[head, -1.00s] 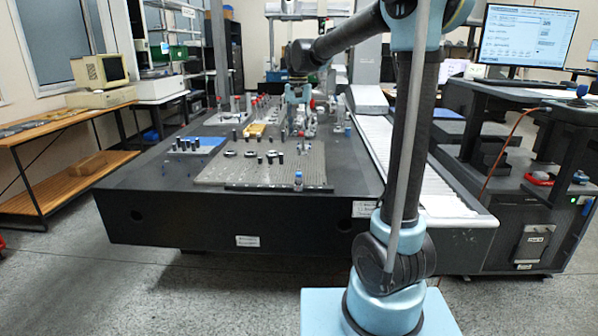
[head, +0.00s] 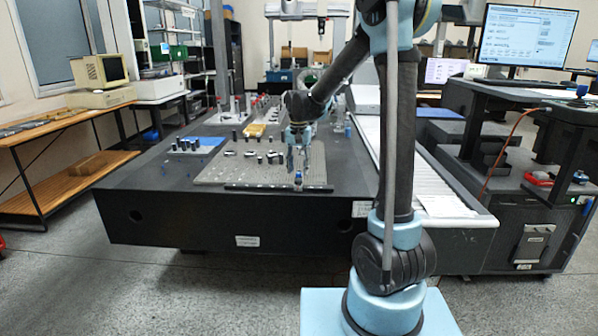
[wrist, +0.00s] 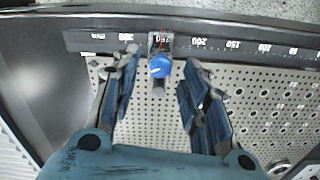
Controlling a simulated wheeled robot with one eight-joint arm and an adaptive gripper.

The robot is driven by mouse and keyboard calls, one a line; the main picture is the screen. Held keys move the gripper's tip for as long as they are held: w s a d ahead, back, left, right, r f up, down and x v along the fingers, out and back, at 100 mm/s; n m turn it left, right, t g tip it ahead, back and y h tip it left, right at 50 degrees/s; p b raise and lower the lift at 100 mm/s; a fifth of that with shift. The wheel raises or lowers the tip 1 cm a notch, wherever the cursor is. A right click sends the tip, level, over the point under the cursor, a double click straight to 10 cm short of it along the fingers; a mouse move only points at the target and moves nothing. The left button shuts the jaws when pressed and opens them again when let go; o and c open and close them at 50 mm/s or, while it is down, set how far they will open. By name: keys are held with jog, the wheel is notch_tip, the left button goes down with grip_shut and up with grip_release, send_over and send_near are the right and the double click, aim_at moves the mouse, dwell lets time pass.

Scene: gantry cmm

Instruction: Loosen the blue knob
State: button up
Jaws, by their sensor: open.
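The blue knob (wrist: 159,67) shows in the wrist view at the top middle, on a small block on the dark scale bar along the perforated plate's edge. It has a white mark on its face. In the head view the knob (head: 298,176) is small, near the front edge of the plate. My gripper (wrist: 165,95) is open, with one finger on each side of the space below the knob in the wrist view. Nothing is between the fingers. In the head view my gripper (head: 298,160) is just above and behind the knob. I cannot tell the exact gap.
The scale bar (wrist: 250,48) carries printed millimetre numbers. The perforated plate (head: 225,176) holds several dark posts (head: 268,157) left of my gripper. A blue plate (head: 196,146) with posts lies further left. The dark table's front left is clear.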

jog(key=shift+f, duration=0.7)
grip_shut()
jog(key=shift+n, duration=1.5)
grip_release()
